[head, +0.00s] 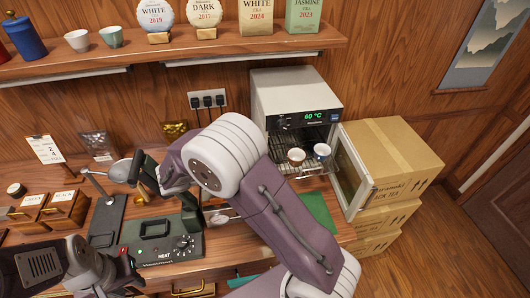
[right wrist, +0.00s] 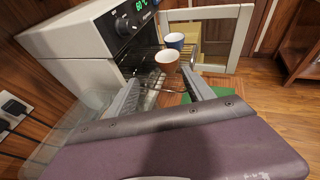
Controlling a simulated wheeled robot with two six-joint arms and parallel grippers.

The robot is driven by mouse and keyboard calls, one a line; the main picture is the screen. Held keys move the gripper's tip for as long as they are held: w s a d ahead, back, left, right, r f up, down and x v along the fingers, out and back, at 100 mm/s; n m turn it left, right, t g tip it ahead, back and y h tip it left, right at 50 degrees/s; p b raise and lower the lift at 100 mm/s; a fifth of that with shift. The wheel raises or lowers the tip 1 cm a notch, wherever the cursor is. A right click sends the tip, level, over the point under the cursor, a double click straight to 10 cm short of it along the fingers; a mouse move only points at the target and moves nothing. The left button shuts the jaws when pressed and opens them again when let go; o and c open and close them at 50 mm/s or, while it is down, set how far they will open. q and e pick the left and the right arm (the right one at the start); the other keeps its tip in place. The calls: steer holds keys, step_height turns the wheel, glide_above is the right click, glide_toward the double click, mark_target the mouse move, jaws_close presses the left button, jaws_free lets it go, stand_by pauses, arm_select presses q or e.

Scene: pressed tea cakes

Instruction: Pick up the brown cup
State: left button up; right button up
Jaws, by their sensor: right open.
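The brown cup (head: 296,158) stands upright on the wire rack at the mouth of the white oven (head: 290,93). The blue cup (head: 321,152) stands close to its right. In the right wrist view the brown cup (right wrist: 167,62) is ahead of my right gripper (right wrist: 160,98), in line with the gap between its fingers and apart from them. That gripper is open and empty; my own arm largely hides it in the head view. My left gripper (head: 128,268) is low at the left, far from the cups; its finger gap is unclear.
The oven door (head: 349,178) stands open on the right, beside stacked cardboard boxes (head: 395,155). A green mat (head: 319,211) lies in front. A heater (head: 160,238) and wooden boxes (head: 62,208) are at the left. A shelf (head: 190,51) with tea packages runs above.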

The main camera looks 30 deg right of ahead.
mark_target(302, 153)
steer(key=x, duration=0.3)
steer(key=s+p+x, duration=0.1)
steer(key=x, duration=0.3)
steer(key=s+x, duration=0.1)
steer(key=x, duration=0.2)
steer(key=shift+d+r+p, duration=0.3)
steer(key=shift+d+p, duration=0.05)
steer(key=shift+d, duration=0.15)
steer(key=shift+w+d+f, duration=0.1)
steer(key=shift+d+f, duration=0.05)
steer(key=shift+d, duration=0.05)
steer(key=shift+w, duration=0.1)
steer(key=c, duration=1.1)
arm_select(q)
steer(key=shift+s+d+r, duration=0.25)
steer(key=shift+d+r, duration=0.15)
steer(key=shift+r, duration=0.2)
steer(key=shift+s+d+r, duration=0.25)
steer(key=shift+d+r, duration=0.1)
steer(key=shift+r, duration=0.25)
